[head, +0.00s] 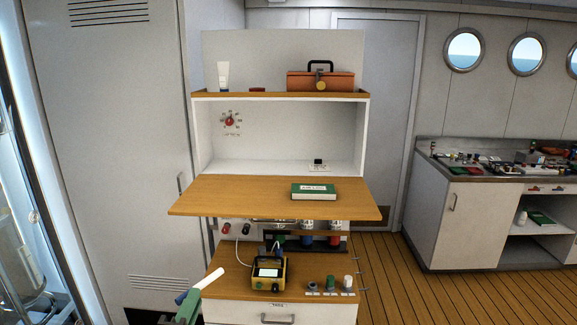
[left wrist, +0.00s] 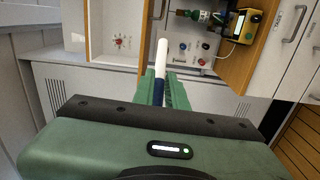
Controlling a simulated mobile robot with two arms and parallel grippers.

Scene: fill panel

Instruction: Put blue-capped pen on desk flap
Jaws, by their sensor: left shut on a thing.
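The blue-capped pen (head: 209,278) has a white body and a dark blue end. My left gripper (head: 189,300) is shut on it near the blue end, and the white body sticks out up and to the right in the head view. The pen also shows in the left wrist view (left wrist: 161,58), standing out between the green fingers (left wrist: 160,88). The wooden desk flap (head: 240,198) is folded down level in the middle of the head view. The pen and gripper appear below and left of it in the picture. My right gripper is not in view.
A green book (head: 314,191) lies on the flap's right part; its left part is clear. Below is a wooden counter (head: 230,290) with a yellow meter (head: 268,273) and several small knobs. A shelf above holds a red toolbox (head: 310,82) and a white tube (head: 223,76).

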